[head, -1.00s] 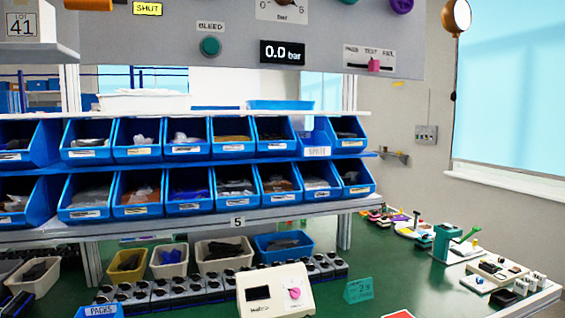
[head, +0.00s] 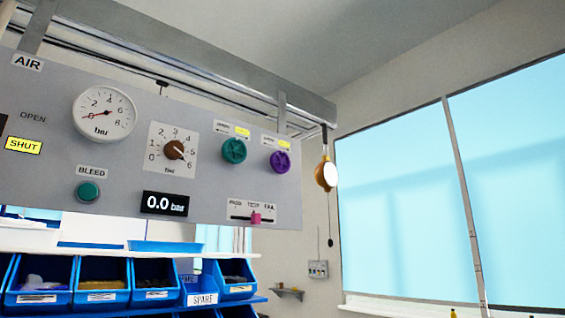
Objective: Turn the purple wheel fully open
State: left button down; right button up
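The purple wheel (head: 280,161) is a small round handwheel near the right end of the grey overhead panel (head: 130,110). A label with a yellow-lit part sits just above it; its words are too small to read. A similar green wheel (head: 234,150) with its own label is to its left. Neither of my grippers shows in the head view, and nothing touches the purple wheel.
The panel also carries a gauge (head: 104,113), a brown knob (head: 174,150), a green bleed button (head: 88,191), a 0.0 bar display (head: 165,203) and a pink slider (head: 255,218). Blue bins (head: 110,284) stand below.

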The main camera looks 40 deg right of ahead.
aim_at(280, 162)
jog(key=z, duration=0.5)
jog(key=k, duration=0.6)
jog(key=z, duration=1.05)
jog(key=i, duration=1.65)
jog(key=u, duration=1)
jog(key=i, duration=0.2)
jog(key=u, duration=0.1)
